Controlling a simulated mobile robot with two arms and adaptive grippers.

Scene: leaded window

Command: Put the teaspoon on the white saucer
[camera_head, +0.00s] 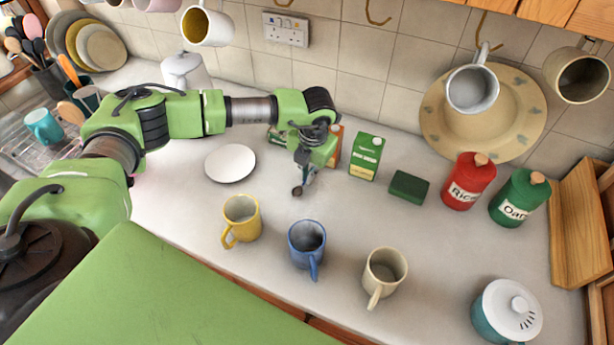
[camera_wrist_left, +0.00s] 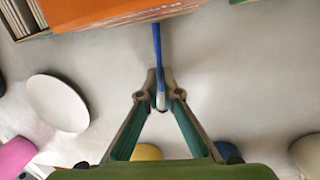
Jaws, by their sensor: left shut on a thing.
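The teaspoon (camera_head: 297,191) hangs from my left gripper (camera_head: 306,172), its dark bowl end low over the counter. In the left wrist view its thin blue handle (camera_wrist_left: 156,45) runs up from between the fingertips. My left gripper (camera_wrist_left: 160,92) is shut on the teaspoon. The white saucer (camera_head: 230,163) lies flat and empty on the counter, left of the gripper and apart from it. It also shows at left in the left wrist view (camera_wrist_left: 57,102). My right gripper is in neither view.
A yellow mug (camera_head: 241,218), a blue mug (camera_head: 307,243) and a cream mug (camera_head: 384,273) stand along the front. A green carton (camera_head: 367,156) and a dark green block (camera_head: 408,187) are right of the gripper. The counter between gripper and saucer is clear.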

